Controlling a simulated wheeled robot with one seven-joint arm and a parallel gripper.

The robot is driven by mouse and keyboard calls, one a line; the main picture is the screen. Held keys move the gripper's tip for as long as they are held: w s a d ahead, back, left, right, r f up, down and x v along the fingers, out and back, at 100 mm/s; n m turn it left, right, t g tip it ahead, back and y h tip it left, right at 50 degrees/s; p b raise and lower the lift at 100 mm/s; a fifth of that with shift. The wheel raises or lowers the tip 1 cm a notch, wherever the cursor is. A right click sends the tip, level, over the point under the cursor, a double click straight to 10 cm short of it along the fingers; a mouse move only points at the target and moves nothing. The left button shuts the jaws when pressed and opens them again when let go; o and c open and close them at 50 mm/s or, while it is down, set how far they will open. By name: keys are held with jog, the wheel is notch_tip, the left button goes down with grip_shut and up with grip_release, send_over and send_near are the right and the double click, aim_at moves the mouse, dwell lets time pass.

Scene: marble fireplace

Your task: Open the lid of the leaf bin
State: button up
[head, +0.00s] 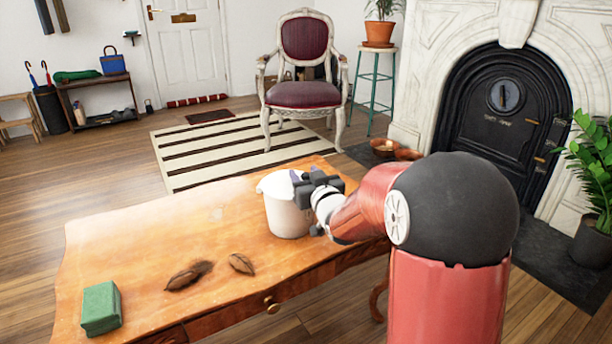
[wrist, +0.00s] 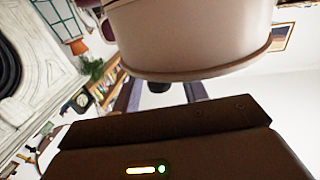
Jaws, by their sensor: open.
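The leaf bin (head: 287,216) is a white, round bin at the back right of the wooden table in the head view. Its white lid (head: 274,184) shows at the top; my gripper partly covers its right side. My gripper (head: 306,181) is open at the bin's upper right edge, by the rim. In the wrist view the pale bin (wrist: 190,38) and its rounded rim fill the top, and my gripper's two dark fingers (wrist: 159,95) stand apart just below it. I cannot tell whether a finger touches the lid.
On the table (head: 140,235) lie two brown dried leaves (head: 188,275) and a green box (head: 101,308). A red-cushioned chair (head: 303,92) stands behind, with a black fireplace door (head: 500,110) at right. The table's left part is mostly clear.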

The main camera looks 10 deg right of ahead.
grip_shut()
jog(key=shift+r, duration=0.1)
dwell(0.3)
